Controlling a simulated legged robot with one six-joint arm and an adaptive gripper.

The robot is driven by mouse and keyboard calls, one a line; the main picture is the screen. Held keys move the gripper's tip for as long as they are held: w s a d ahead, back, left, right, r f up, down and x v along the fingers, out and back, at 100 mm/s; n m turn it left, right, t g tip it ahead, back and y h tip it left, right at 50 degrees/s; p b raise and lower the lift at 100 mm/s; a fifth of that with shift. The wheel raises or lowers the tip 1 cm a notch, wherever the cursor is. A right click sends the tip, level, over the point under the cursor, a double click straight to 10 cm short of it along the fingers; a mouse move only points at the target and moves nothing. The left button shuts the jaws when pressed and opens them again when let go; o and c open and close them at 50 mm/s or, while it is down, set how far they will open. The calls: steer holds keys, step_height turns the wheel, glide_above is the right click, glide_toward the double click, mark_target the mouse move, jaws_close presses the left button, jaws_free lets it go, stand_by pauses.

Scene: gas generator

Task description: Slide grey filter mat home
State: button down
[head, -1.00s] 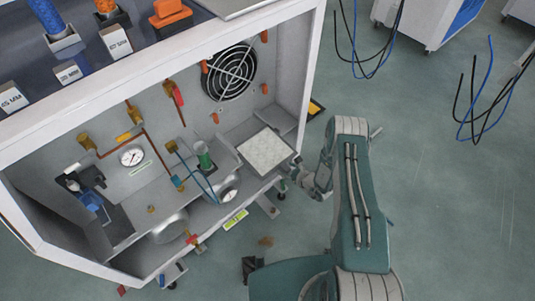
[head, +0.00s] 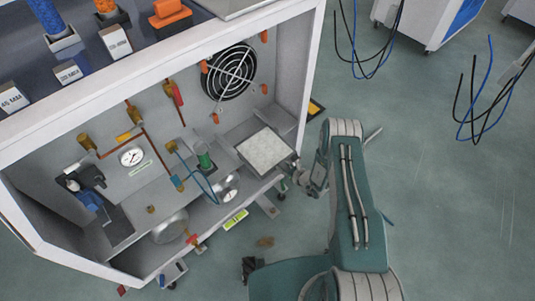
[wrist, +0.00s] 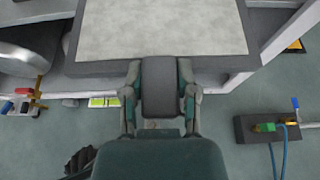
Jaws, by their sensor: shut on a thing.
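The grey filter mat (head: 265,149) is a pale square panel in a dark frame, lying at the lower right inside the open cabinet. In the wrist view the mat (wrist: 160,28) fills the top middle, with its dark front edge facing me. My gripper (wrist: 160,88) is shut on a dark tab at the middle of that front edge, one finger on each side. In the head view my gripper (head: 296,168) is at the mat's right corner by the cabinet's front edge, small and partly hidden by my arm. The mat's far edge is out of the wrist view.
A round black fan grille (head: 229,71) is on the cabinet's back wall behind the mat. In the wrist view, a dark block with a blue hose (wrist: 268,127) lies at the lower right.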

mark_target(265, 152)
steer(key=shift+w+a+r, duration=0.1)
steer(key=shift+w+a, duration=0.35)
steer(key=shift+w, duration=0.2)
steer(key=shift+w+a, duration=0.45)
steer(key=shift+w, duration=0.15)
steer(key=shift+w+a, duration=1.4)
steer(key=shift+w, duration=0.05)
steer(key=shift+r+x, duration=0.15)
steer(key=shift+x, duration=0.55)
steer(key=shift+r+x, duration=0.15)
steer(key=shift+x, duration=0.55)
steer(key=shift+w+a, duration=0.1)
steer(key=shift+c, duration=2.4)
jaws_free()
steer(key=shift+f, duration=0.1)
steer(key=shift+o, duration=1)
steer(key=shift+w, duration=0.25)
